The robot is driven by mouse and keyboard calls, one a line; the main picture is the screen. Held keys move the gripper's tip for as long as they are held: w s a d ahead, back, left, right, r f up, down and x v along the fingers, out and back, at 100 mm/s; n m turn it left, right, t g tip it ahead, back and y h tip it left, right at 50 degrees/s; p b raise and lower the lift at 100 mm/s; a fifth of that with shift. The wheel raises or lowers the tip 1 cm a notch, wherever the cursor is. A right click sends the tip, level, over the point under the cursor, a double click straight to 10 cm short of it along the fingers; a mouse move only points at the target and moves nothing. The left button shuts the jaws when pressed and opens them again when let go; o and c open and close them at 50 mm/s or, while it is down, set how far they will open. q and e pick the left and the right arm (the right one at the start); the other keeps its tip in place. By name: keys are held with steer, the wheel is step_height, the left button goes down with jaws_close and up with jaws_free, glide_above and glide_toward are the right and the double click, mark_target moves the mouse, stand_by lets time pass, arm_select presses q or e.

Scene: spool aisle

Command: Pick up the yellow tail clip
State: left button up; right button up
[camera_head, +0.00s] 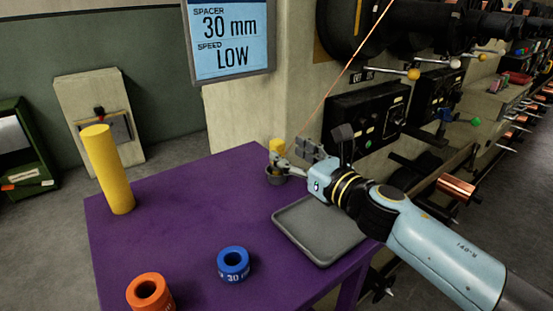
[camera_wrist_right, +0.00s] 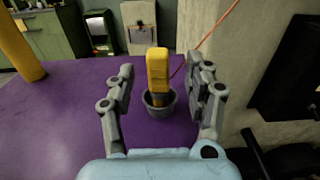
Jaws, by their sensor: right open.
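The yellow tail clip (camera_wrist_right: 157,70) stands upright in a small dark grey cup (camera_wrist_right: 160,104) on the purple table. In the head view the clip (camera_head: 277,146) shows behind my right gripper, and the cup (camera_head: 275,178) is partly hidden by its fingers. My right gripper (camera_head: 298,158) is open at the table's far right corner. In the right wrist view its two fingers (camera_wrist_right: 160,87) stand left and right of the clip, with visible gaps in the picture. The clip appears beyond the fingertips or between them; I cannot tell which. My left gripper is not in view.
A grey tray (camera_head: 318,244) lies under my right forearm. A blue spacer ring (camera_head: 233,263), an orange ring (camera_head: 150,292) and a yellow post (camera_head: 108,170) stand on the purple table (camera_head: 190,210). A concrete pillar and machine panels (camera_head: 368,116) border the right side.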

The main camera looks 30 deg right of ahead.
mark_target(281, 148)
steer(key=w, duration=0.2)
steer(key=w+a, duration=0.1)
steer(key=w, duration=0.1)
steer(key=shift+w+p, duration=0.3)
steer(key=shift+c, duration=1.4)
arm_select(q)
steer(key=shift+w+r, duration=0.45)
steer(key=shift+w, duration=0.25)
arm_select(e)
jaws_close()
